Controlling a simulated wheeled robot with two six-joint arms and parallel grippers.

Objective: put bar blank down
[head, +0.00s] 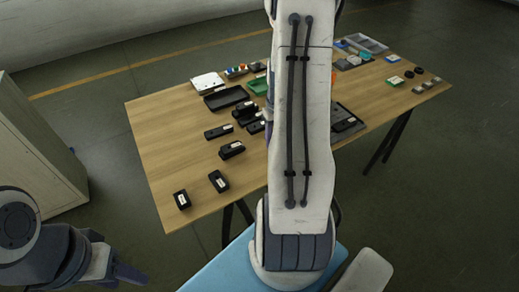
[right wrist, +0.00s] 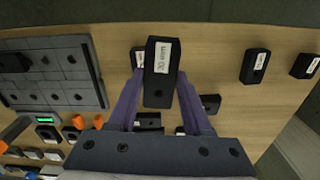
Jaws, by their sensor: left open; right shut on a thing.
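The bar blank (right wrist: 157,90) is a black block with a white label, seen in the right wrist view. My right gripper (right wrist: 160,76) is shut on it, with one purple finger on each side. The wood table and other black blocks lie beyond it; I cannot tell whether it touches them. In the head view my own arm hides the middle of the table, the held blank and most of the right gripper. My left gripper (head: 128,274) is open and empty at the lower left, away from the table.
Several black labelled blocks stand on the table (head: 160,130), two near its front edge (head: 181,199) (head: 218,181). A black tray (head: 226,98) lies behind. A grey gridded block (right wrist: 50,72) is left in the wrist view. The table's front left is mostly bare.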

